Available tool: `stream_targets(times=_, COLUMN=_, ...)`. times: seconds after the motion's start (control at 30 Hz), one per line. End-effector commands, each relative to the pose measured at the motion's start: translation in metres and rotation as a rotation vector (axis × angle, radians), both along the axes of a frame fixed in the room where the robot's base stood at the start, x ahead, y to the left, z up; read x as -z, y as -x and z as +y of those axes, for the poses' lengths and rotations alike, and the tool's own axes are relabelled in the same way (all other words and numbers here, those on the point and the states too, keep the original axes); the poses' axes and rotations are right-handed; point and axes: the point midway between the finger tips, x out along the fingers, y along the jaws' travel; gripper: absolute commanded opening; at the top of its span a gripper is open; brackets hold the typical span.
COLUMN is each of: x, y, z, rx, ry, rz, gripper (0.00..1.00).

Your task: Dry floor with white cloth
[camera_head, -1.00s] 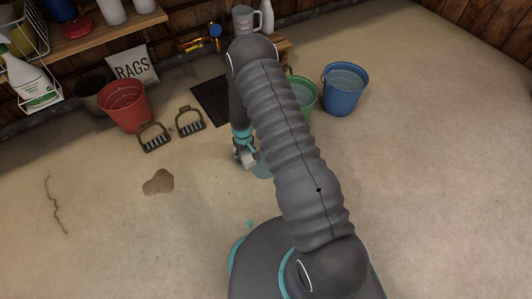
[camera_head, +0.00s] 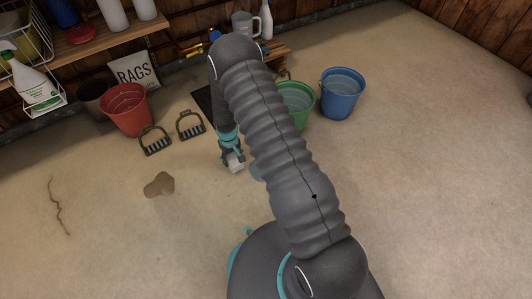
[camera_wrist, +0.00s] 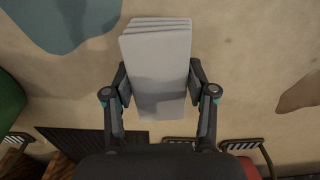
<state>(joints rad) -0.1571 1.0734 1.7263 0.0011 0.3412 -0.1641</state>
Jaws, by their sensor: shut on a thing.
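My gripper (camera_head: 232,160) is shut on a folded white cloth (camera_head: 235,167). In the wrist view my gripper (camera_wrist: 159,90) has a finger on each side of the cloth (camera_wrist: 158,60), which looks pale grey and layered. The cloth is above the floor; I cannot tell how high. A bluish wet patch (camera_head: 256,172) lies on the floor just right of the cloth, partly hidden by my arm. It also shows at the upper left of the wrist view (camera_wrist: 62,20). A brown patch (camera_head: 159,185) lies on the floor to the left and shows at the right of the wrist view (camera_wrist: 302,92).
Two stirrup-shaped metal pieces (camera_head: 155,140) lie beyond the brown patch, near a red bucket (camera_head: 127,108). A green bucket (camera_head: 297,103) and a blue bucket (camera_head: 342,92), both holding water, stand behind my arm. A dark crack (camera_head: 57,208) marks the left floor. The right floor is clear.

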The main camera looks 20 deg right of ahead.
Motion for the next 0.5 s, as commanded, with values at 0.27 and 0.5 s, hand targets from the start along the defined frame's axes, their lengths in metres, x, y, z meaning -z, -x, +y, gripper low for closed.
stream_targets(times=0.27, x=-0.027, y=0.000, z=-0.002, rx=0.003, ry=0.000, rz=0.000, gripper=0.03)
stream_targets(times=0.5, x=-0.035, y=0.000, z=-0.003, rx=0.005, ry=0.000, rz=0.001, gripper=0.03)
